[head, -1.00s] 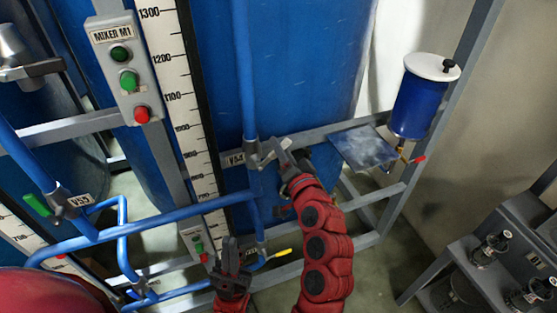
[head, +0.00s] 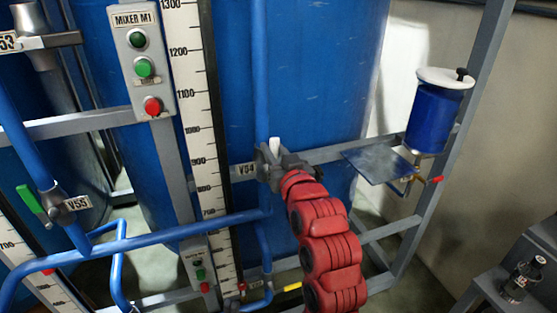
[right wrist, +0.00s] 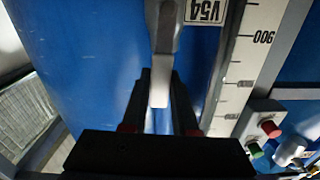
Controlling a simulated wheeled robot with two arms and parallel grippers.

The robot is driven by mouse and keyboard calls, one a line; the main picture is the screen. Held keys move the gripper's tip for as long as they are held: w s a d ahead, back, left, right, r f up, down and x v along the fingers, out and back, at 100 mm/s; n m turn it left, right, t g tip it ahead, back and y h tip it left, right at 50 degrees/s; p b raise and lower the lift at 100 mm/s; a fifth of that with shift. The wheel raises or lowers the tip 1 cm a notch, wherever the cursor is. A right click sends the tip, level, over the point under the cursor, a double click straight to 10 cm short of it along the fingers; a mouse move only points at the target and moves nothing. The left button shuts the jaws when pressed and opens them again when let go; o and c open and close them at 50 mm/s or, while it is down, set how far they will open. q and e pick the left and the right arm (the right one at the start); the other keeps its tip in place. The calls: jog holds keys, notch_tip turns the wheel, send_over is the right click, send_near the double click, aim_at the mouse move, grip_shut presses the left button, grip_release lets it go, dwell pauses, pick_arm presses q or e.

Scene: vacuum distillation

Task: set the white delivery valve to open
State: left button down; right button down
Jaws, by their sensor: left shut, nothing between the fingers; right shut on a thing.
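The white valve handle (head: 275,146) belongs to the valve labelled V54 (head: 245,170) on the vertical blue pipe. It points upward, roughly along the pipe. My right gripper (head: 272,163) is shut on this handle and hides most of the valve body. In the right wrist view, the pale handle (right wrist: 160,88) runs down between the two dark fingers of my right gripper (right wrist: 158,100). The V54 label is upside down there.
A green-handled valve V55 (head: 32,202) is at left. The mixer button box (head: 143,65) and a tall scale (head: 196,100) stand left of V54. A blue pot with white lid (head: 437,110) and a small plate (head: 375,165) are at right. Blue pipes cross below.

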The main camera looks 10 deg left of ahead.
jog(key=shift+s+a+n, duration=0.1)
jog(key=shift+a+n, duration=0.1)
jog(key=shift+n, duration=0.1)
jog(key=c, duration=0.7)
grip_release()
